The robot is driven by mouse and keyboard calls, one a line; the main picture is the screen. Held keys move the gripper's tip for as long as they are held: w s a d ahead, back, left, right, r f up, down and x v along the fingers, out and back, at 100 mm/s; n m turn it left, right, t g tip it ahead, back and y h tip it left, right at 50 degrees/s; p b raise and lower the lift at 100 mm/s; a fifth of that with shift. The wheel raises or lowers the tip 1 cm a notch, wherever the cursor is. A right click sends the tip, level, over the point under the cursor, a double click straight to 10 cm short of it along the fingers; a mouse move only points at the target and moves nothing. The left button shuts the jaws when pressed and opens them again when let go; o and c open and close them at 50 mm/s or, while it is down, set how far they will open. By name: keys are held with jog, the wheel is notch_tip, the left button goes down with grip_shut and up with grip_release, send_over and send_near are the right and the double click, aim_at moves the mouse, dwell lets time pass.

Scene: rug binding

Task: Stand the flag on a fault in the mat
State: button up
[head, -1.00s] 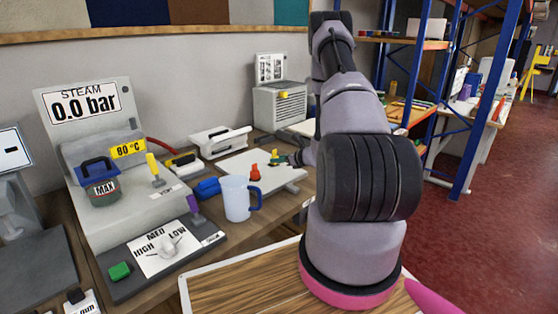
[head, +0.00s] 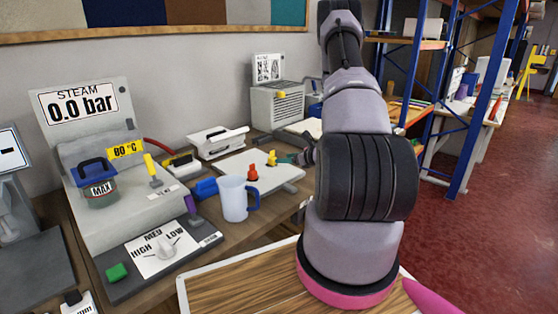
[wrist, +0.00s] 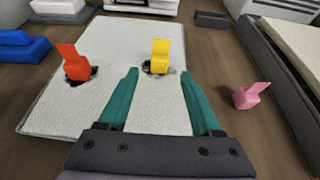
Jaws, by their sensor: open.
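The pale mat (wrist: 110,115) lies on the bench; it also shows in the head view (head: 235,165). A yellow flag (wrist: 160,55) stands upright on a dark fault in the mat, and shows in the head view (head: 272,158). An orange-red flag (wrist: 74,62) stands on another dark fault to its left, also in the head view (head: 253,173). A pink flag (wrist: 252,95) is on the bare bench right of the mat. My gripper (wrist: 158,74) is open, its teal fingers low over the mat, with the yellow flag just beyond the tips. It appears beside that flag in the head view (head: 288,159).
A white mug (head: 233,198) with a blue handle stands in front of the mat. A blue block (wrist: 22,46) lies to its left. A dark-sided raised slab (wrist: 275,85) borders the bench on the right of the wrist view. The steam unit (head: 120,180) stands farther left.

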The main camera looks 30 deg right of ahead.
jog(key=v, duration=0.6)
jog(key=shift+r, duration=0.1)
jog(key=s+a+r+n+g+y, duration=0.3)
jog(key=a+r+n, duration=0.4)
jog(key=a+r, duration=0.35)
jog(key=s+a+r+n+g+y, duration=0.35)
jog(key=a+r+n, duration=0.45)
jog(key=r, duration=0.4)
jog(key=s+a+r+n+h, duration=0.3)
jog(key=s+r+n+h, duration=0.6)
jog(key=s+r+n, duration=0.4)
jog(key=s+r+t, duration=0.1)
jog(key=s, duration=0.4)
jog(key=shift+a, duration=0.25)
jog(key=shift+s+r, duration=0.1)
jog(key=shift+s, duration=0.05)
